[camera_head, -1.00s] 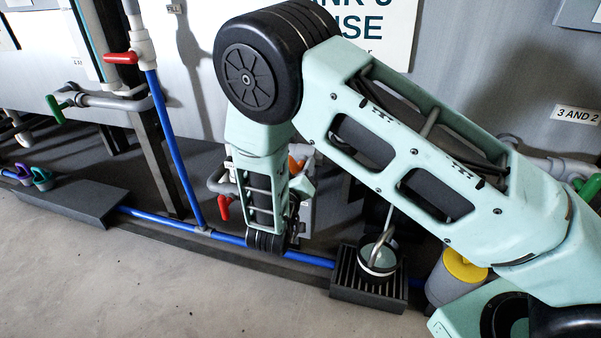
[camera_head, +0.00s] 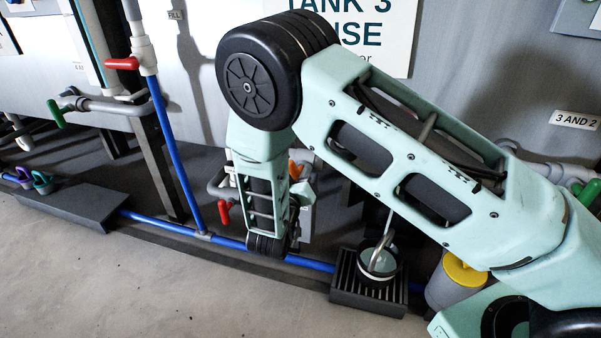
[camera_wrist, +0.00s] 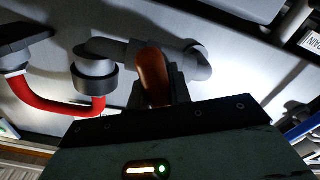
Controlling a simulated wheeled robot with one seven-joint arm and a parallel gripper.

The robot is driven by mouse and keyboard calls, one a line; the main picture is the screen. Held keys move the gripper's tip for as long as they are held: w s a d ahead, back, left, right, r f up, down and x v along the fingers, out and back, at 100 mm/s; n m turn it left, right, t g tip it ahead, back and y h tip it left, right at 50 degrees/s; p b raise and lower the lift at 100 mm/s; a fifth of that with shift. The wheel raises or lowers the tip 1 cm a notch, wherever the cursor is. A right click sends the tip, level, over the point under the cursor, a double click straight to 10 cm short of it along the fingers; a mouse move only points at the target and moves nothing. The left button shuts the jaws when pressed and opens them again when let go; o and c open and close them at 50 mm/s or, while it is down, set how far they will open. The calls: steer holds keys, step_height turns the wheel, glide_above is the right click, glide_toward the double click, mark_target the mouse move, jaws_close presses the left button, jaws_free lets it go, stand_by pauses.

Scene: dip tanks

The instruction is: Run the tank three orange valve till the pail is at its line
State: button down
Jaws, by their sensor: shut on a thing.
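In the wrist view an orange valve handle (camera_wrist: 153,75) stands between the dark fingers of my gripper (camera_wrist: 158,92), which are shut on it. In the head view a bit of orange valve (camera_head: 297,168) shows behind my forearm; my fingers are hidden there. The pail (camera_head: 382,262) is a small round vessel with a pale rim, on a dark slatted stand (camera_head: 368,296). A thin pale line reaches down to it from behind my arm; I cannot tell whether it is water or metal. The pail's line and level are too small to read.
A red handle (camera_wrist: 50,100) on a grey pipe is close left of my gripper; a red handle also shows in the head view (camera_head: 225,213). A blue pipe (camera_head: 225,240) runs along the floor. A yellow-topped grey container (camera_head: 455,280) stands right of the pail. Floor in front is clear.

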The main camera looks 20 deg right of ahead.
steer(key=m+p, duration=0.1)
steer(key=m, duration=0.4)
steer(key=shift+f+m, duration=0.1)
steer(key=shift+m, duration=0.2)
steer(key=shift+a, duration=0.1)
stand_by(0.4)
steer(key=c, duration=1.3)
jaws_free()
steer(key=p+v, duration=0.5)
steer(key=v, duration=1.2)
steer(key=shift+s+a, duration=0.1)
steer(key=shift+s, duration=0.05)
